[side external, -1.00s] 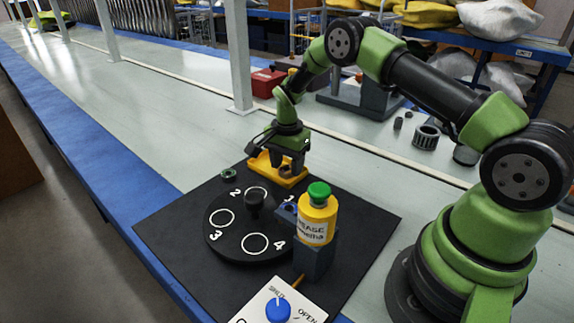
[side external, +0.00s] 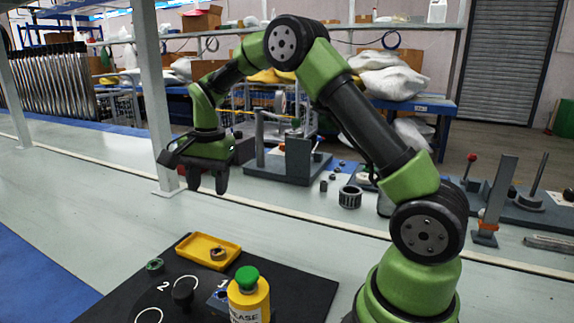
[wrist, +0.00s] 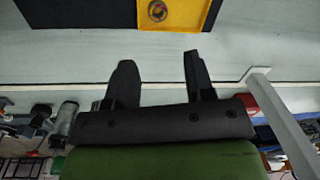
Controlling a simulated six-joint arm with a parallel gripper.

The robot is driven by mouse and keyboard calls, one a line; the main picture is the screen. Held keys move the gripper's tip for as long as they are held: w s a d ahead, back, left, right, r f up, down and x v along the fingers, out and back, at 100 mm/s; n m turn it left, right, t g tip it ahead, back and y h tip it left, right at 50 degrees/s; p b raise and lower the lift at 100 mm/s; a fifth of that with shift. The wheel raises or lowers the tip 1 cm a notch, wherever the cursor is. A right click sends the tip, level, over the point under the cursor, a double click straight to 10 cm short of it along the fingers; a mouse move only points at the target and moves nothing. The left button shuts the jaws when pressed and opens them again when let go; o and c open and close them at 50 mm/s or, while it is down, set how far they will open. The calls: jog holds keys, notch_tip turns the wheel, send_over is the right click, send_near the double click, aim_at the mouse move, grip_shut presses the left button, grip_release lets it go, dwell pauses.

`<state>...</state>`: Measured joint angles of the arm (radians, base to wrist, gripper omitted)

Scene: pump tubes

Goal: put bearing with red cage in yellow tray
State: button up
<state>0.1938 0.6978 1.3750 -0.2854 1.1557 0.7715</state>
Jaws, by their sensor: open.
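The yellow tray (side external: 197,245) lies at the back edge of the black mat in the side external view. A ring-shaped bearing (side external: 218,254) lies inside it, toward the right end. The tray (wrist: 198,14) and bearing (wrist: 157,11) also show at the top of the wrist view, where the bearing has a reddish-orange ring; the tray is cut off by the frame. My gripper (side external: 208,184) is open and empty, well above and behind the tray. Its two fingers are apart in the wrist view (wrist: 158,62), with nothing between them. A green-rimmed ring (side external: 155,266) lies on the mat left of the tray.
A yellow bottle with a green cap (side external: 248,295) stands right of the tray. A dark numbered turntable knob (side external: 183,294) is in front. A white post (side external: 156,100) rises near my gripper's left.

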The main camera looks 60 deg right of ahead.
jog(key=s+a+r+n+t, duration=0.2)
jog(key=s+a+r+n, duration=0.15)
jog(key=r, duration=0.35)
jog(key=s+a+r+n+t+y, duration=0.1)
jog(key=s+a+r+n+t, duration=0.1)
jog(key=s, duration=0.8)
jog(key=s+a+r+n+t+y, duration=0.1)
jog(key=s+a+r+n+t, duration=0.1)
jog(key=s, duration=0.8)
jog(key=a+r+n, duration=0.1)
jog(key=a+n, duration=0.1)
jog(key=n, duration=0.1)
jog(key=shift+s, duration=0.15)
jog(key=shift+a, duration=0.1)
